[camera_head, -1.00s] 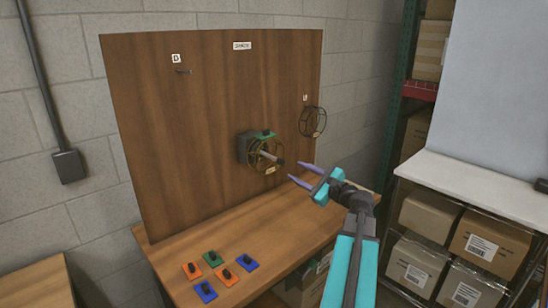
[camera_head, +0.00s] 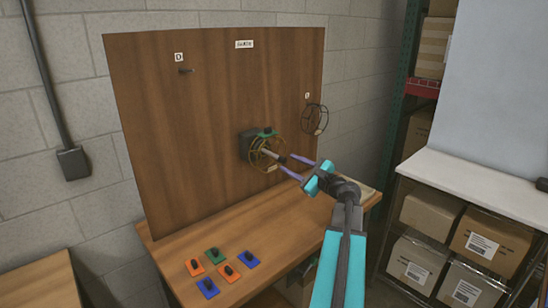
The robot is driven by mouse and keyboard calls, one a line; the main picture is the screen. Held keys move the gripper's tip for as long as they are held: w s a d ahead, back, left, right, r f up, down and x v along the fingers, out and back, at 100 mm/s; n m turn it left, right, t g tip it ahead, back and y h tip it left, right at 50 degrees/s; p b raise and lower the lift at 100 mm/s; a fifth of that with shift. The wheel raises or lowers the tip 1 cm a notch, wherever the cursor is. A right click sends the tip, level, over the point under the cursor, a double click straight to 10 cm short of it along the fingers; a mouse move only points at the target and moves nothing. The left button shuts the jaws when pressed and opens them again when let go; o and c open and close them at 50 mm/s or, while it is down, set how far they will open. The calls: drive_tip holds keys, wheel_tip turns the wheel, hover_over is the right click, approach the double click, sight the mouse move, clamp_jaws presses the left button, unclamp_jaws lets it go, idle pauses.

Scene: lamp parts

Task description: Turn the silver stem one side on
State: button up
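The silver stem (camera_head: 271,154) sticks out from a dark box (camera_head: 246,147) on the upright wooden board, pointing toward the lower right, with a dark tip. A brass-coloured wire ring (camera_head: 262,165) sits around the stem close to the board. My gripper (camera_head: 285,162) is at the stem's outer end, with its two purple fingers apart. One finger lies above the dark tip and the other below it. I cannot tell whether either finger touches the stem.
A green piece (camera_head: 267,132) sits on top of the box. A dark wire ring (camera_head: 314,119) hangs on the board's right side, and a peg (camera_head: 186,71) is at upper left. Several coloured tiles lie on the table (camera_head: 185,240). Shelves with cartons stand at right.

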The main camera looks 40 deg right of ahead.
sight(277, 158)
drive_tip(key=w, duration=0.3)
drive_tip(key=w+p, duration=0.1)
drive_tip(key=w, duration=0.2)
drive_tip(key=w+p, duration=0.1)
drive_tip(key=w, duration=0.2)
drive_tip(key=shift+d, duration=0.3)
clamp_jaws()
drive_tip(key=shift+a+f, duration=0.15)
drive_tip(key=shift+a, duration=0.15)
drive_tip(key=shift+d, duration=0.15)
